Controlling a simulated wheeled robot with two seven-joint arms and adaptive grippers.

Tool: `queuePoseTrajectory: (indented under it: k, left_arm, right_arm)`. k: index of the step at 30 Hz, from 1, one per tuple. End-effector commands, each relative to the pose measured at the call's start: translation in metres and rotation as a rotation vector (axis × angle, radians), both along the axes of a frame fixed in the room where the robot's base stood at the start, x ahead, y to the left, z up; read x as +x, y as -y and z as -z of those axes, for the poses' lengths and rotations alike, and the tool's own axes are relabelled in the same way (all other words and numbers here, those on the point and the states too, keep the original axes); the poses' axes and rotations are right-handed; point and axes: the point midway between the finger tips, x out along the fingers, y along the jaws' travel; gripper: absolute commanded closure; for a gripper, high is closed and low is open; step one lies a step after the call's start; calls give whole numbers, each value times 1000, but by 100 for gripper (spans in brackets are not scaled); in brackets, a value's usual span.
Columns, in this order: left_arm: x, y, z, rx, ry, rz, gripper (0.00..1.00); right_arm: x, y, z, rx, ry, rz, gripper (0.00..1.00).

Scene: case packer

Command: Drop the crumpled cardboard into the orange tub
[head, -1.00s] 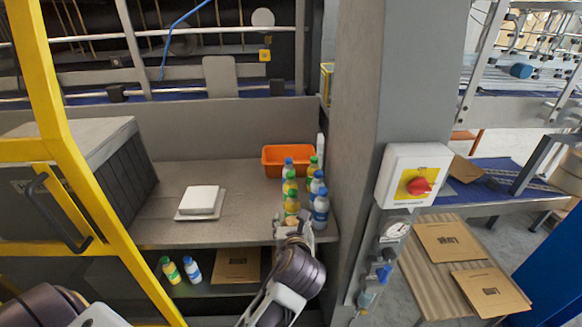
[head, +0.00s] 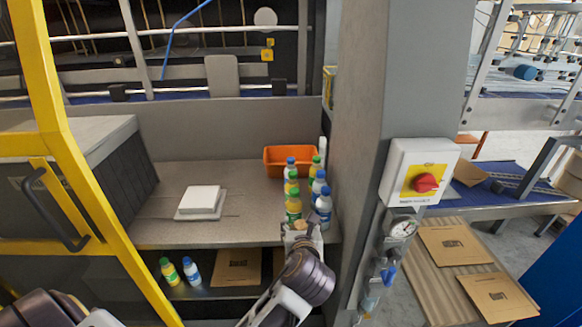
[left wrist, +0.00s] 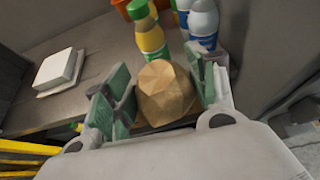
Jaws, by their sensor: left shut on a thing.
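The crumpled cardboard (left wrist: 165,94) is a tan, faceted ball held between the green finger pads of my left gripper (left wrist: 160,98) in the left wrist view. In the head view my left gripper (head: 301,232) is at the front edge of the shelf, in front of the bottles. A small tan bit of the cardboard (head: 296,227) shows there. The orange tub (head: 276,161) stands at the back right of the shelf, behind the bottles. Its inside is only partly visible. A corner of it shows at the top of the left wrist view (left wrist: 119,4). My right gripper is not visible.
Several bottles with yellow, green and blue parts (head: 293,205) stand between my left gripper and the tub. A grey pillar (head: 360,130) rises just right. White stacked slabs (head: 200,199) lie left on the grey shelf (head: 250,220), with clear surface around them.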

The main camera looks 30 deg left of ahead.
Motion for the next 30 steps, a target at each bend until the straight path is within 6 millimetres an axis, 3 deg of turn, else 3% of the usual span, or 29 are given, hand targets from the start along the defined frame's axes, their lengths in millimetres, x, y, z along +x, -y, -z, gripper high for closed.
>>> queuePoseTrajectory:
  k: [16,30]
  left_arm:
    - [4,25,-8,5,2,56,59]
    - [0,18,-1,4,1,45,59]
  right_arm:
    - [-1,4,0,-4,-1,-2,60]
    - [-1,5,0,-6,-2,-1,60]
